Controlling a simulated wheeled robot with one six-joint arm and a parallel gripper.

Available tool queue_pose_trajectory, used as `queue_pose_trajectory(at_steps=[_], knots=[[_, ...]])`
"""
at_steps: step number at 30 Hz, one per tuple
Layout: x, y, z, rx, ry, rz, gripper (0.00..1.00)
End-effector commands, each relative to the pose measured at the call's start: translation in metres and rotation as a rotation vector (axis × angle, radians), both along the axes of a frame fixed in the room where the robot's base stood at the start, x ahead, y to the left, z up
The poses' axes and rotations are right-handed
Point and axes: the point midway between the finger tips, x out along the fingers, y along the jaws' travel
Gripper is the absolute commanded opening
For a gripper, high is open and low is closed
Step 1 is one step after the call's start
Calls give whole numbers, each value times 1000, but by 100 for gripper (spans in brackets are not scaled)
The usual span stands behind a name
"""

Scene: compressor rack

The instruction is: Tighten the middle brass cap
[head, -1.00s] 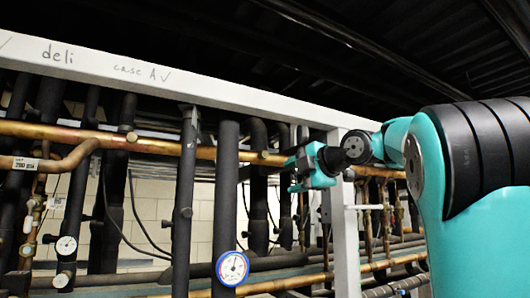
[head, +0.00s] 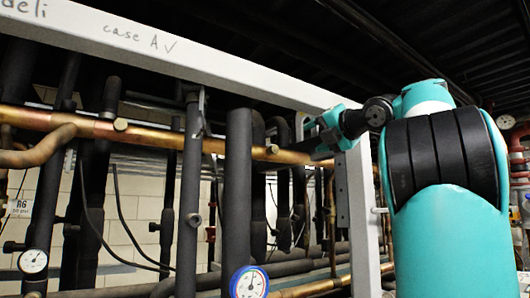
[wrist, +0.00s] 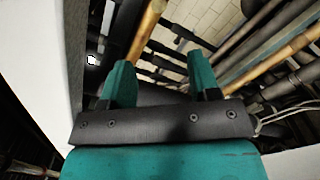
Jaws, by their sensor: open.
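A copper pipe (head: 80,122) runs across the rack with small round brass-coloured caps on it. One cap (head: 120,124) is at the left. Another cap (head: 272,149) is right of the thick black vertical pipe, just left of my gripper. Any cap farther right is hidden behind my arm, so I cannot tell for sure which is the middle one. My gripper (head: 314,137) is open beside the white post, apart from the visible caps. In the wrist view its two teal fingers (wrist: 160,72) are spread with nothing held between them; no cap is clear there.
A white beam (head: 150,45) crosses above the pipes and meets a white upright post (head: 361,215). Black vertical pipes (head: 238,190) stand in front of the copper pipe. A blue-rimmed gauge (head: 249,283) is low in the middle, another gauge (head: 33,261) at left.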

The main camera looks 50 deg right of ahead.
Motion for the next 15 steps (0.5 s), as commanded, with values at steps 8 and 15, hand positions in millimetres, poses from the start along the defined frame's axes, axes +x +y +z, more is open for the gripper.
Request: queue_pose_trajectory(at_steps=[8, 15], knots=[[35, -2, 3, 4, 1, 15, 56], [89, -15, 5, 5, 1, 15, 56]])
